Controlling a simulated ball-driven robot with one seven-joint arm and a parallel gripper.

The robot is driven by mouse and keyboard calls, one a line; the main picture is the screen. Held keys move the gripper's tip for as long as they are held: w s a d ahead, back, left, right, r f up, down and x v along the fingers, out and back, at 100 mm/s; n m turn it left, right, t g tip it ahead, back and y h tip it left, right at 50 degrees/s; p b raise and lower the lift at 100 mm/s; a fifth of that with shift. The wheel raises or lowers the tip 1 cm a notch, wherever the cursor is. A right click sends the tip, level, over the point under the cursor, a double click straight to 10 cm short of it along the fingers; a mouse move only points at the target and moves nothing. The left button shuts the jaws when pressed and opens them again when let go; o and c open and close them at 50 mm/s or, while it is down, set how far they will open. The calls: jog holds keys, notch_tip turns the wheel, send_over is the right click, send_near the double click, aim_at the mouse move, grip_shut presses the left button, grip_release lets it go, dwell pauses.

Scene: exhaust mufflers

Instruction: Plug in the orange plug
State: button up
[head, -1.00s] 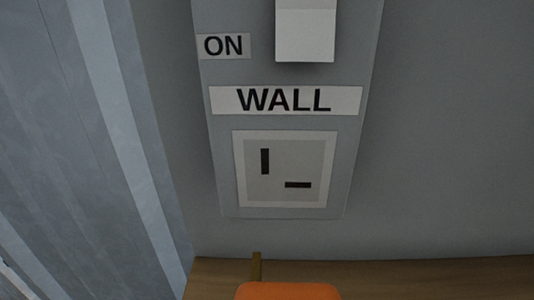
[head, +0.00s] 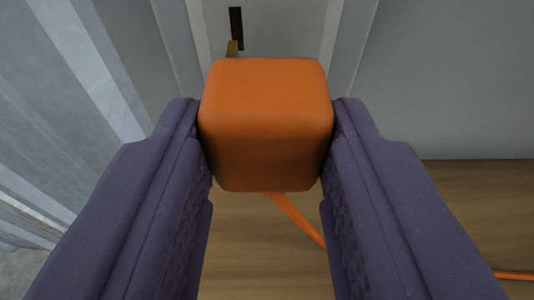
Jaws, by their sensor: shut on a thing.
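The orange plug (head: 266,125) is a rounded block held between the two purple fingers of my gripper (head: 267,135). One brass prong (head: 232,48) shows above its top left edge; the rest of its front is hidden. Just beyond it is the wall outlet (head: 285,30), with one dark vertical slot (head: 236,28) visible right above the prong. The other slot is hidden behind the plug. I cannot tell whether the prong touches the outlet. An orange cord (head: 298,222) hangs from the plug down to the right.
A wooden surface (head: 460,205) lies below, with more orange cord (head: 515,275) on it at the right. A plain grey wall (head: 450,80) is at the right. A pale ridged panel (head: 70,110) stands close on the left.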

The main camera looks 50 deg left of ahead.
aim_at(266, 143)
jog(key=shift+w+a, duration=0.6)
jog(key=shift+a, duration=0.2)
jog(key=shift+w+a+b, duration=0.3)
jog(key=shift+w+a, duration=0.05)
jog(key=shift+a, duration=0.05)
dwell(2.1)
jog(key=o, duration=1.1)
jog(key=shift+c, duration=0.2)
jog(key=shift+r, duration=0.1)
jog(key=p+v, duration=0.2)
jog(key=v, duration=0.5)
jog(key=shift+s+d+r, duration=0.1)
jog(key=shift+s+d, duration=0.15)
jog(key=shift+d, duration=0.05)
